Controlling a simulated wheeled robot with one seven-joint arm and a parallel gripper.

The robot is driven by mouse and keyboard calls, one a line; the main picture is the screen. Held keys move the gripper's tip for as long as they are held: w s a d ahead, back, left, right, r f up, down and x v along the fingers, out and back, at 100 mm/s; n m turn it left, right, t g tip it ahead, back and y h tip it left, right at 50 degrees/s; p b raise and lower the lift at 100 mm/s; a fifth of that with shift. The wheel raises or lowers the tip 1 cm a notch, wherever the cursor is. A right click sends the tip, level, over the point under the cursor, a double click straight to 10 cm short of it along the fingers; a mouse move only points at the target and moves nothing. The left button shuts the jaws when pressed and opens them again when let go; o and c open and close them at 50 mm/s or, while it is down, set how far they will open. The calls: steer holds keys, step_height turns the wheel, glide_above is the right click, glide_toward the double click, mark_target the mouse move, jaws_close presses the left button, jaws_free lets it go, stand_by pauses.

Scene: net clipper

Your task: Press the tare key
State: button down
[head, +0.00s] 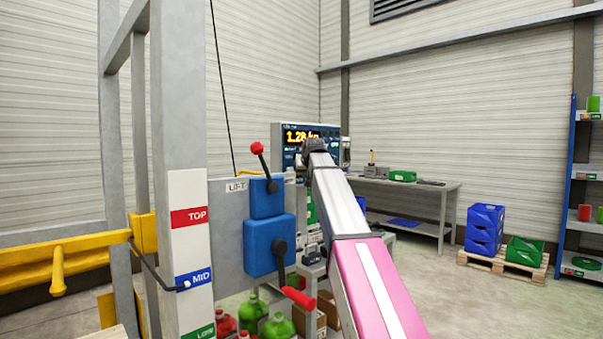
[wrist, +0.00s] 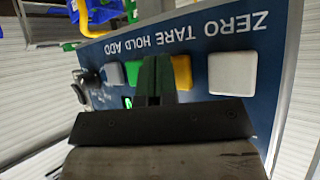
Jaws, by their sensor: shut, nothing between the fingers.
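The scale's panel (head: 283,132) shows a lit yellow weight readout in the head view. In the wrist view its blue key panel (wrist: 205,45) appears upside down, lettered ZERO, TARE, HOLD and ADD from right to left. A yellow-orange key (wrist: 182,72) lies by the TARE lettering, partly hidden by my gripper. A white key (wrist: 232,75) is at the ZERO end. My gripper (wrist: 155,75) is shut and empty, its fingertips in front of the key row, just left of the yellow-orange key. Whether they touch the panel cannot be told. Other keys are partly covered.
A grey post with TOP, MID and LOW labels (head: 190,215) stands left. A blue box with a red-handled lever (head: 268,245) is beside my arm. A workbench (head: 420,188) stands behind, and blue crates (head: 484,229) sit on a pallet at right.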

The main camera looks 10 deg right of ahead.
stand_by(0.5)
steer(key=shift+s+d, duration=0.4)
steer(key=shift+s, duration=0.2)
steer(key=shift+d, duration=0.1)
steer(key=s+d, duration=0.1)
steer(key=s, duration=0.1)
steer(key=s+d, duration=0.1)
steer(key=s, duration=0.1)
steer(key=shift+d, duration=0.4)
steer(key=shift+s, duration=0.1)
stand_by(0.5)
